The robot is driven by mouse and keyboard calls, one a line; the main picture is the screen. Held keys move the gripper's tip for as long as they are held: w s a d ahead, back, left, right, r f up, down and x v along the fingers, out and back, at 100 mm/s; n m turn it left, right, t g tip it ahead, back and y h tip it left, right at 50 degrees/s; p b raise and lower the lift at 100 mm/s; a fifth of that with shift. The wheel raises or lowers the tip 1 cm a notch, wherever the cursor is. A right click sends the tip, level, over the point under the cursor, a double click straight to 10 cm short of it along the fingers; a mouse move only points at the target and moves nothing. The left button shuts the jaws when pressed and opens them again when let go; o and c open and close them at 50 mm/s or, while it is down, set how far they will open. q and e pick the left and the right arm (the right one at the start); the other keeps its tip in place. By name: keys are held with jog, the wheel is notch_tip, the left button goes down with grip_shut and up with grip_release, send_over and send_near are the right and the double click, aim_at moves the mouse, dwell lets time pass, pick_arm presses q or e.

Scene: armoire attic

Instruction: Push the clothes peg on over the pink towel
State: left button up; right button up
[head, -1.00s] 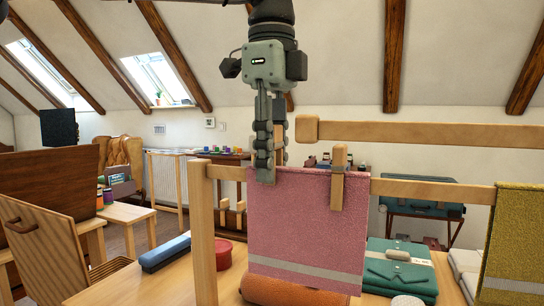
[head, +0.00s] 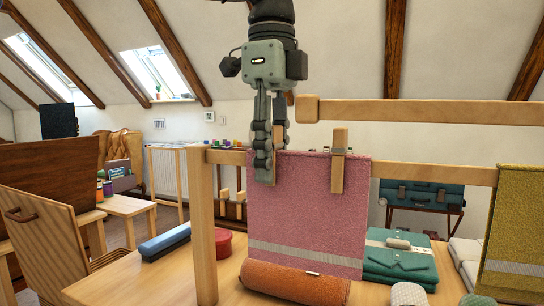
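The pink towel (head: 307,215) hangs over the wooden rail (head: 430,192) in the head view, with a grey stripe near its lower hem. My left gripper (head: 264,165) points straight down at the towel's top left corner. It appears shut on a wooden clothes peg (head: 266,178), mostly hidden by the fingers. How the peg sits behind the towel is hidden. A second peg (head: 338,160) stands upright over the towel's top edge, to the right. My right gripper is out of view.
A wooden post (head: 203,230) holds the rail at the left. A higher bar (head: 420,112) runs at the upper right. A yellow towel (head: 516,230) hangs at far right. An orange roll (head: 294,283), teal folded item (head: 398,262), blue box (head: 166,242) and red tin (head: 223,243) are on the table.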

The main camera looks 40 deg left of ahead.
pick_arm(q)
jog(key=shift+o, duration=1.1)
jog(key=shift+r, duration=0.1)
notch_tip(320, 180, up, 7)
jog(key=shift+r, duration=0.15)
